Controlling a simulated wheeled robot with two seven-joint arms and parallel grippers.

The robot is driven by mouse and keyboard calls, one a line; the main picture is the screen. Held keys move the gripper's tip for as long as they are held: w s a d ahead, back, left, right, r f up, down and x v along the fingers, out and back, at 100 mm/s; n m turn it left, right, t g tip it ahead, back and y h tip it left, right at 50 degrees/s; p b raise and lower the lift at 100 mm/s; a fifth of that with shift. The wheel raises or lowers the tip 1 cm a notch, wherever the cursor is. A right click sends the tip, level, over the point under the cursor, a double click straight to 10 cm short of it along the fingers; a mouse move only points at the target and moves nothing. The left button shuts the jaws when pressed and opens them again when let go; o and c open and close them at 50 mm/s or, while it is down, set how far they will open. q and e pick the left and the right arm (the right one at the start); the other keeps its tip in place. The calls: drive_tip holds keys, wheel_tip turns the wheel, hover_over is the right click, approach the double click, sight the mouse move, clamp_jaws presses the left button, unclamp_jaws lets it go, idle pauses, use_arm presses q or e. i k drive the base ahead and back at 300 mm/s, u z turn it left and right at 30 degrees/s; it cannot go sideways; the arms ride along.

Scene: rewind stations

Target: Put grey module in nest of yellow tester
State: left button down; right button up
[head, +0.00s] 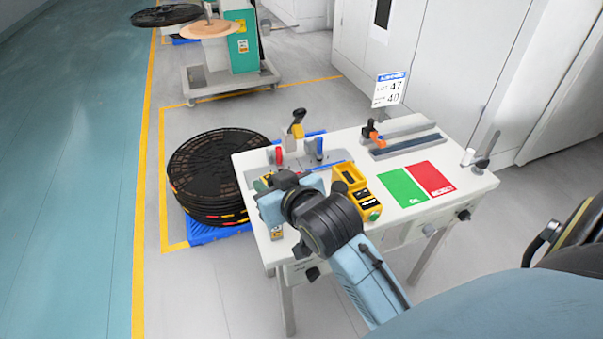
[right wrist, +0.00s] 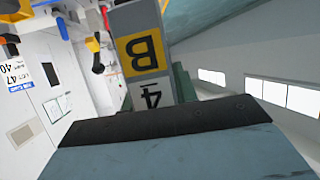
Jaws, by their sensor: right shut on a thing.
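The yellow tester (head: 347,174) stands on the white table, with dark parts on top and a green button at its near end. My right gripper (head: 272,200) is just left of the tester, over the table's left part. It is shut on the grey module (right wrist: 127,19), which carries a yellow "B" label and a white "4" label in the right wrist view. The tester's nest cannot be made out clearly. My left gripper is not in view.
The white table (head: 300,259) holds a green OK mat (head: 398,188), a red REJECT mat (head: 434,178), a grey fixture with red and blue handles (head: 319,150) and a rail fixture (head: 405,147). Black reels (head: 212,170) are stacked on a blue pallet at left.

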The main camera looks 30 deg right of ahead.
sight(348, 178)
drive_tip(key=k, duration=1.15)
drive_tip(key=z, duration=1.1)
drive_tip(key=i, duration=0.9)
drive_tip(key=u, duration=0.45)
drive_tip(key=i, duration=0.6)
drive_tip(key=u, duration=0.65)
